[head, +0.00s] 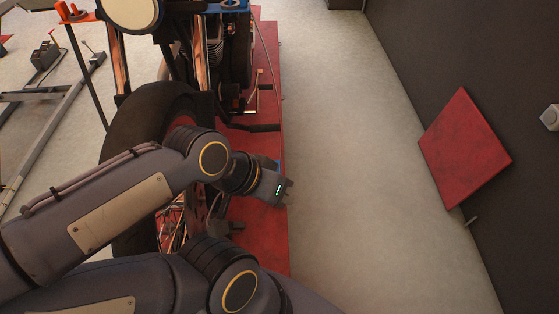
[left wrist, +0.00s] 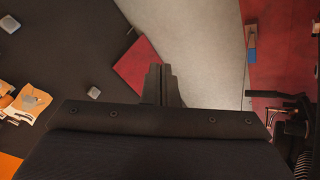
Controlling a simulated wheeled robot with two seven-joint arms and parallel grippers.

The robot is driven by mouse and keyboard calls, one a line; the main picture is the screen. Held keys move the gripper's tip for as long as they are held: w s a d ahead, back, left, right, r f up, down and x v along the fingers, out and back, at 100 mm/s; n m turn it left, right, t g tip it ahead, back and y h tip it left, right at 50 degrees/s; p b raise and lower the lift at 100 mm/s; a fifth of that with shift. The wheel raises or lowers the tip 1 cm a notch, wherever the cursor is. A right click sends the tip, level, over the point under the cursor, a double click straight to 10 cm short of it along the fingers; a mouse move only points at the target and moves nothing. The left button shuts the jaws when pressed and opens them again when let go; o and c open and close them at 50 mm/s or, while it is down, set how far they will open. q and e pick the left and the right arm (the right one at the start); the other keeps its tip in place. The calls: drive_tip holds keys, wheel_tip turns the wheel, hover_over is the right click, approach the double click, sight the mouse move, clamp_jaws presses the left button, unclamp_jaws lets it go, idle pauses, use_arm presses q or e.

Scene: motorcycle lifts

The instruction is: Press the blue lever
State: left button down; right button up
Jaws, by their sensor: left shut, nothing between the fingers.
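The blue lever (left wrist: 252,50) shows in the left wrist view as a small blue piece at the edge of the red lift platform (left wrist: 285,60). In the head view a bit of blue (head: 276,165), which looks like the same lever, shows just behind my left gripper and is mostly hidden by it. My left gripper (head: 287,191) is shut and empty over the platform's right edge. In the left wrist view its fingers (left wrist: 161,84) are together, with the blue piece off to their right. I cannot tell touch in the head view. My right gripper is not in view.
A motorcycle with a black front tyre (head: 130,140) stands on the red platform (head: 265,255), left of my gripper. A red panel (head: 465,145) is by the dark wall at right. Bare pale floor (head: 350,160) lies between platform and wall.

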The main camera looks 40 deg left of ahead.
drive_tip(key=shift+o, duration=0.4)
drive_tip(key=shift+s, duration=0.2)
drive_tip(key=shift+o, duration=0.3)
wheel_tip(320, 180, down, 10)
drive_tip(key=b, duration=0.9)
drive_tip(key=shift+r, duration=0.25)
use_arm(q)
drive_tip(key=w+a+f+n+y+b, duration=0.2)
drive_tip(key=w+a+f+b, duration=0.5)
drive_tip(key=f, duration=0.5)
drive_tip(key=w+a+f+n+g+y+b, duration=0.1)
drive_tip(key=w+a+f+n+y+b, duration=0.1)
drive_tip(key=w+a+f+b, duration=0.6)
drive_tip(key=w+a+f+n+y+b, duration=0.2)
drive_tip(key=w+a+f+b, duration=0.5)
drive_tip(key=w+f, duration=0.7)
wheel_tip(320, 180, down, 4)
drive_tip(key=a+y, duration=0.1)
drive_tip(key=a, duration=0.1)
drive_tip(key=shift+w+a+g, duration=0.25)
drive_tip(key=shift+a+g, duration=0.15)
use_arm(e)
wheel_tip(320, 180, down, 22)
use_arm(q)
drive_tip(key=b+x, duration=0.5)
drive_tip(key=x, duration=0.9)
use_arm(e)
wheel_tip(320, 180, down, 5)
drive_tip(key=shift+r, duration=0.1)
